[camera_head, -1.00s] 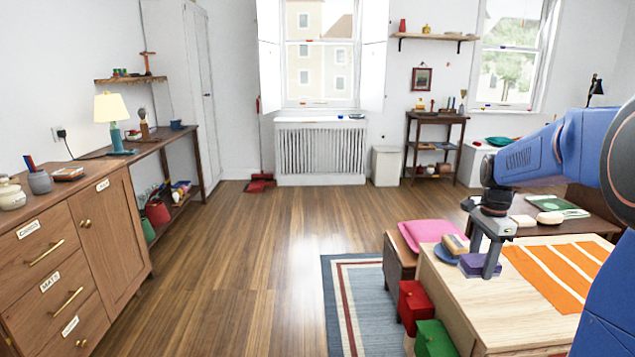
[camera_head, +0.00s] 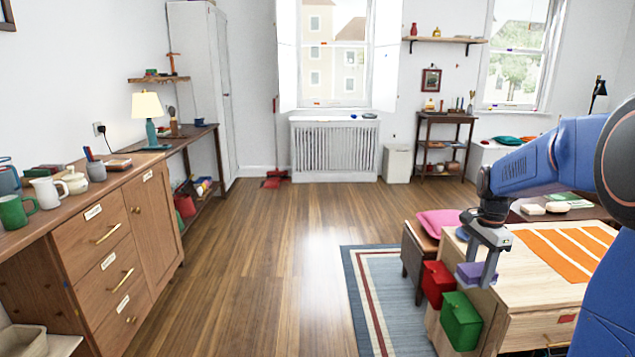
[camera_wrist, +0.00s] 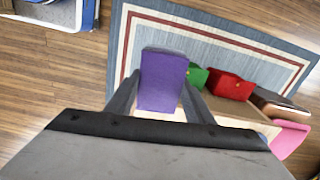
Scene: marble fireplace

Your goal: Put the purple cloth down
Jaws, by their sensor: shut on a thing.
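The purple cloth (camera_head: 470,273) is a small folded block between the fingers of my gripper (camera_head: 482,270). In the wrist view the purple cloth (camera_wrist: 162,80) fills the space between the two fingertips (camera_wrist: 160,95), with the rug and floor far below. My gripper is shut on it. In the head view the cloth appears in front of the wooden table's (camera_head: 515,282) left end, near the red and green boxes. I cannot tell its exact height.
A red box (camera_head: 437,283) and a green box (camera_head: 461,322) hang at the table's left side. An orange striped mat (camera_head: 568,255) lies on top. A pink cushion (camera_head: 440,221) is on a seat behind. A long cabinet (camera_head: 110,265) stands left; the floor between is clear.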

